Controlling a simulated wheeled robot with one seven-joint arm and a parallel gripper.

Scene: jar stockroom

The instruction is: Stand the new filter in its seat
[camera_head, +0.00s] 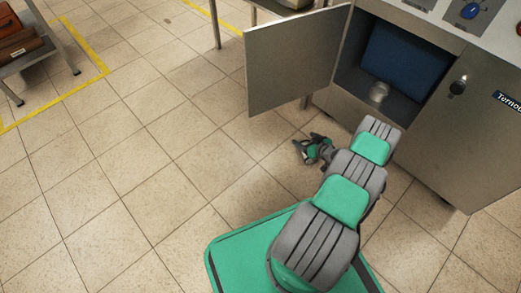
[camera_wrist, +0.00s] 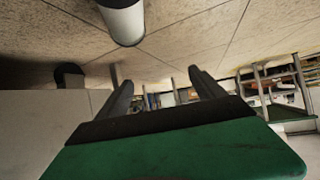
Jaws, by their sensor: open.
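My gripper (camera_head: 304,150) is low over the floor, in front of the open cabinet and below its door. In the wrist view my gripper (camera_wrist: 162,88) shows two dark fingers spread apart with nothing between them. A small pale cylindrical piece (camera_head: 378,93) is inside the open compartment (camera_head: 400,104), near its front; I cannot tell whether it is the filter or its seat. In the wrist view a white cylinder with a dark rim (camera_wrist: 122,18) shows at the top edge, apart from the fingers; I cannot tell what it is.
The metal cabinet's door (camera_head: 292,62) is swung open to the left. A blue panel (camera_head: 405,60) fills the back of the compartment. A rack with brown cases (camera_head: 20,45) stands at far left, behind yellow floor tape (camera_head: 85,48). The tiled floor (camera_head: 120,150) is clear at left.

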